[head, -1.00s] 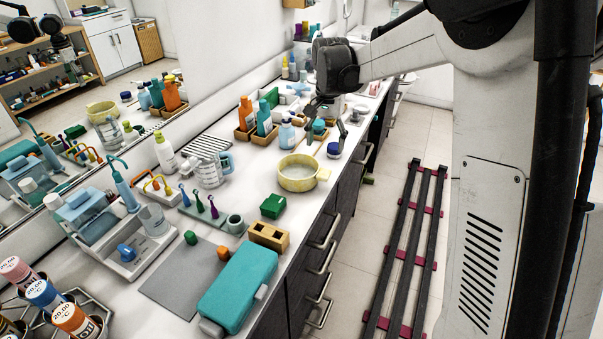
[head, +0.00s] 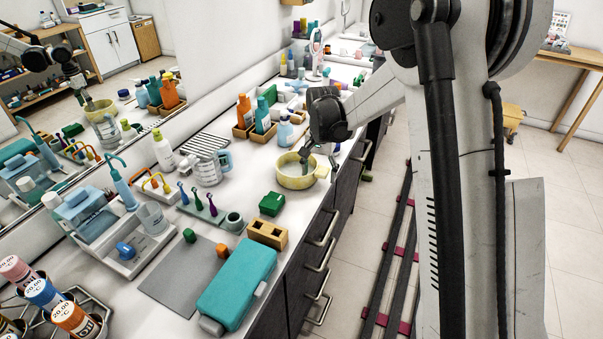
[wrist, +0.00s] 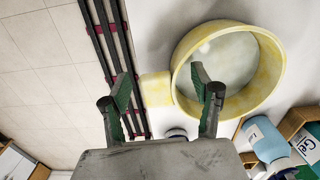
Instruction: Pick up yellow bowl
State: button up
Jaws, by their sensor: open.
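The yellow bowl (head: 293,183) stands upright on the white counter near its front edge. It is round, with a pale inside and a block-like handle pointing right. In the wrist view the bowl (wrist: 270,75) fills the upper right, with its handle (wrist: 155,88) to the left. My gripper (head: 320,160) is low over the bowl's handle side, fingers down. In the wrist view my gripper (wrist: 162,92) is open and empty. One finger overlaps the bowl's inside near the rim, the other shows beyond the handle. Whether either finger touches the bowl cannot be told.
A blue-white bottle (head: 285,131) and wooden boxes of bottles (head: 253,130) stand behind the bowl. A clear jug (head: 208,168) stands left. The mirror runs along the wall.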

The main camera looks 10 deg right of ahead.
jog(key=shift+f, duration=0.6)
jog(key=c, duration=1.4)
jog(key=shift+r, duration=0.1)
jog(key=shift+r, duration=0.2)
grip_shut()
jog(key=shift+r, duration=0.35)
notch_tip(320, 180, up, 3)
jog(key=shift+f, duration=0.15)
jog(key=s+a+r, duration=0.5)
jog(key=a+r, duration=0.2)
jog(key=a, duration=0.3)
jog(key=shift+s, duration=0.35)
